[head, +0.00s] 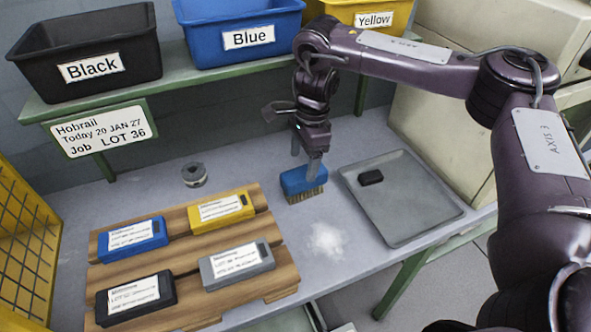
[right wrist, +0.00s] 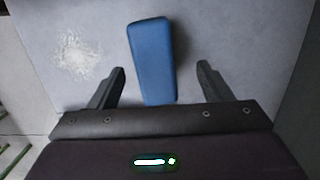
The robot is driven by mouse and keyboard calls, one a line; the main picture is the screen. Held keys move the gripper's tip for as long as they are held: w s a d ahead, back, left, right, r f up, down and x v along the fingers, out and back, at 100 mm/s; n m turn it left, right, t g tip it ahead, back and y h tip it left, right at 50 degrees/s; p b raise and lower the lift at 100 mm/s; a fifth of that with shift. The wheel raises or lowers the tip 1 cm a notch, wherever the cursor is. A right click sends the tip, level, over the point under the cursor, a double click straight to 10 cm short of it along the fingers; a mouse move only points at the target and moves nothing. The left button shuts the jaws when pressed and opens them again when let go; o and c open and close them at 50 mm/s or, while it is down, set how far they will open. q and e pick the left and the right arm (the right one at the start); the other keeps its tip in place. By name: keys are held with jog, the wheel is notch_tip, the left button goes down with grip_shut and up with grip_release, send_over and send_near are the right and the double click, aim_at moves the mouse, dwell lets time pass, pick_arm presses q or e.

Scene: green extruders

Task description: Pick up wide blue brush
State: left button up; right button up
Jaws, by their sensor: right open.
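The wide blue brush (head: 303,182) stands bristles down on the grey bench, between the wooden board and the metal tray. Its blue top also shows in the right wrist view (right wrist: 153,60). In the right wrist view my right gripper (right wrist: 160,82) is open, with one finger on each side of the near end of the brush and a gap on both sides. My left gripper is in neither view.
A grey metal tray (head: 442,212) holding a small black block (head: 370,177) lies to the right. A wooden board (head: 285,268) with several labelled cases lies to the left. White powder (head: 327,240) is in front of the brush. Bins stand on the shelf (head: 190,83) behind.

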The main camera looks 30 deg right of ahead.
aim_at(303, 183)
jog(key=shift+s+a+f, duration=0.1)
jog(key=shift+s+f, duration=0.05)
jog(key=shift+f, duration=0.45)
jog(key=shift+s+f, duration=0.1)
jog(key=shift+f, duration=0.45)
jog(key=shift+s+f, duration=0.1)
jog(key=shift+f, duration=2.55)
jog(key=c, duration=1.1)
notch_tip(303, 183, up, 10)
jog(key=shift+r+p, duration=0.1)
jog(key=shift+p, duration=0.35)
jog(key=shift+c, duration=0.2)
